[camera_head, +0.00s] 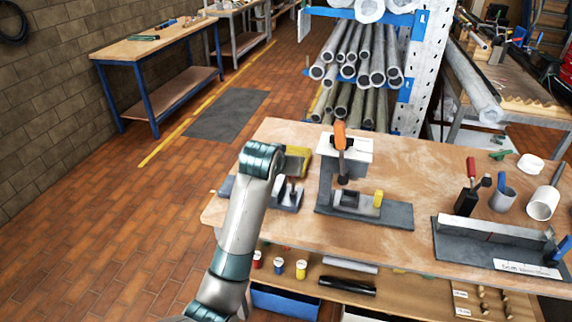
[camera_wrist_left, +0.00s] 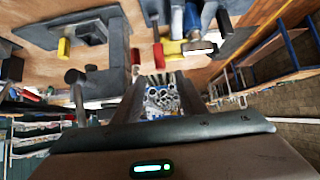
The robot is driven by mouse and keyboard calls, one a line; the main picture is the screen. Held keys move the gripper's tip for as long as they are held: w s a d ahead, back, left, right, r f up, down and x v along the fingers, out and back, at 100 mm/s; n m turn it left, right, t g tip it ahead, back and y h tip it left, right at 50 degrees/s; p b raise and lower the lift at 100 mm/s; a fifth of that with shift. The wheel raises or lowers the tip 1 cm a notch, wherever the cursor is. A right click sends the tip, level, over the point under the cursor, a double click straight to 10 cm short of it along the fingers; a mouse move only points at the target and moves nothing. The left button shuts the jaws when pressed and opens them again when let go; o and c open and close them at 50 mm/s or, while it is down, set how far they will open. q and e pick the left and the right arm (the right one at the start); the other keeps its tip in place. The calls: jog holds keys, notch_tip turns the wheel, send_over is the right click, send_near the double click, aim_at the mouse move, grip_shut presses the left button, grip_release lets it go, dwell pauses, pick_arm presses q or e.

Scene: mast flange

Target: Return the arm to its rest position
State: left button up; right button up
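My left arm (camera_head: 243,218) rises from the lower edge of the head view. Its bent teal joint (camera_head: 262,160) is beside the left part of the workbench (camera_head: 420,165). The left gripper is not distinguishable in the head view. In the left wrist view my left gripper (camera_wrist_left: 163,85) shows two dark fingers apart, with nothing seen held between them; pipe ends show through the gap. The bench top is in the upper part of that view. My right arm and gripper are not in view.
A dark fixture plate (camera_head: 395,215) with an orange-handled clamp (camera_head: 340,136) stands right of my arm. A grey block (camera_head: 287,196) and a yellow item (camera_head: 297,160) lie close to the teal joint. A pipe rack (camera_head: 404,85) stands behind. Open brick floor (camera_head: 100,220) lies left.

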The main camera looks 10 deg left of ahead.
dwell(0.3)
pick_arm(q)
jog(key=s+a+f+g, duration=0.2)
jog(key=s+f, duration=0.8)
jog(key=s, duration=0.1)
jog(key=s+a+f+g, duration=0.2)
jog(key=s+f, duration=0.8)
jog(key=s, duration=0.2)
jog(key=s+a+f+m+g, duration=0.1)
jog(key=s+f, duration=0.2)
jog(key=s, duration=1)
jog(key=s+a+f+m+g, duration=0.1)
jog(key=s+f+g, duration=0.1)
jog(key=s, duration=1)
notch_tip(320, 180, down, 30)
jog(key=s+g+b, duration=0.1)
jog(key=b, duration=0.2)
jog(key=s+a+f+g+b, duration=0.1)
jog(key=s+a+f+b, duration=0.1)
jog(key=s+f, duration=1.7)
notch_tip(320, 180, down, 3)
jog(key=shift+a+f+b, duration=0.1)
jog(key=shift+a+b, duration=0.25)
jog(key=shift+a, duration=0.1)
